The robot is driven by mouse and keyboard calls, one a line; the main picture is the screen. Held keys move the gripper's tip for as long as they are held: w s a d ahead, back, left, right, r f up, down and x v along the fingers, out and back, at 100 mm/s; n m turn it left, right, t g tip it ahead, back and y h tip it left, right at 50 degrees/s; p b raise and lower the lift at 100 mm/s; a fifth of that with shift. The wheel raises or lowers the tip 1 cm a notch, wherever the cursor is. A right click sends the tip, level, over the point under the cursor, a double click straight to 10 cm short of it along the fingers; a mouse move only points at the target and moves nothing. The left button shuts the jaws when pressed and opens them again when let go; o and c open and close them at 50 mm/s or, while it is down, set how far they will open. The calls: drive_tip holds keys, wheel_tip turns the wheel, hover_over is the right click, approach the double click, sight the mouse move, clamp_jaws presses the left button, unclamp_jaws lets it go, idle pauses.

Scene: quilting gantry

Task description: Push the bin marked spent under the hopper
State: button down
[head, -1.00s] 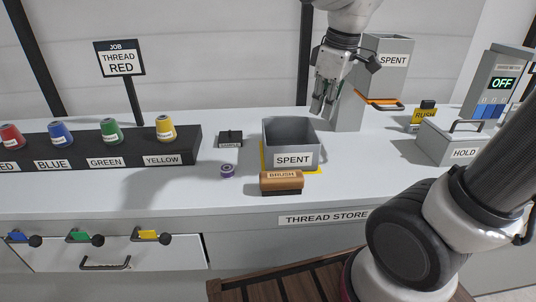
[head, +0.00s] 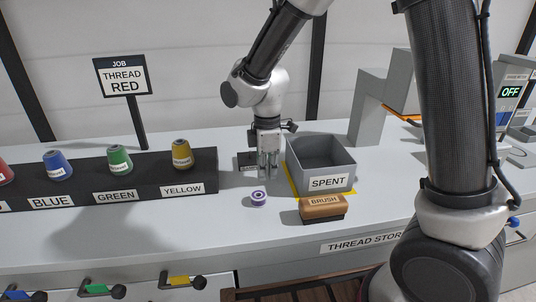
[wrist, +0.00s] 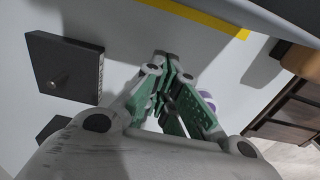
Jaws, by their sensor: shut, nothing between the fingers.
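The grey open-topped bin marked SPENT (head: 328,183) stands upright on the counter over yellow tape marking. Its grey side also shows at the top right of the wrist view (wrist: 280,13). The grey hopper (head: 402,82), with an orange lower edge, stands behind and to the right of the bin on a grey support; my arm hides part of it. My gripper (head: 268,174) is shut and empty, pointing down just left of the bin, low near the counter. I cannot tell whether it touches the bin. In the wrist view its fingertips (wrist: 166,60) meet.
A purple spool (head: 258,198) lies just in front of my gripper. A brush (head: 322,206) lies before the bin. A small black block (head: 247,162) is left of my gripper. The thread rack (head: 130,190) stands farther left. The counter right of the bin is largely clear.

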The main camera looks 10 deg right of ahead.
sight(359, 173)
drive_tip(key=shift+d+f, duration=0.15)
drive_tip(key=shift+d, duration=0.85)
drive_tip(key=shift+d+f, duration=0.15)
drive_tip(key=shift+d, duration=0.85)
drive_tip(key=d, duration=2.4)
drive_tip(key=shift+d, duration=0.25)
drive_tip(key=shift+a, duration=0.2)
drive_tip(key=a, duration=0.2)
drive_tip(key=a+r, duration=0.1)
drive_tip(key=a, duration=0.1)
wheel_tip(359, 173, up, 9)
drive_tip(key=shift+d, duration=0.2)
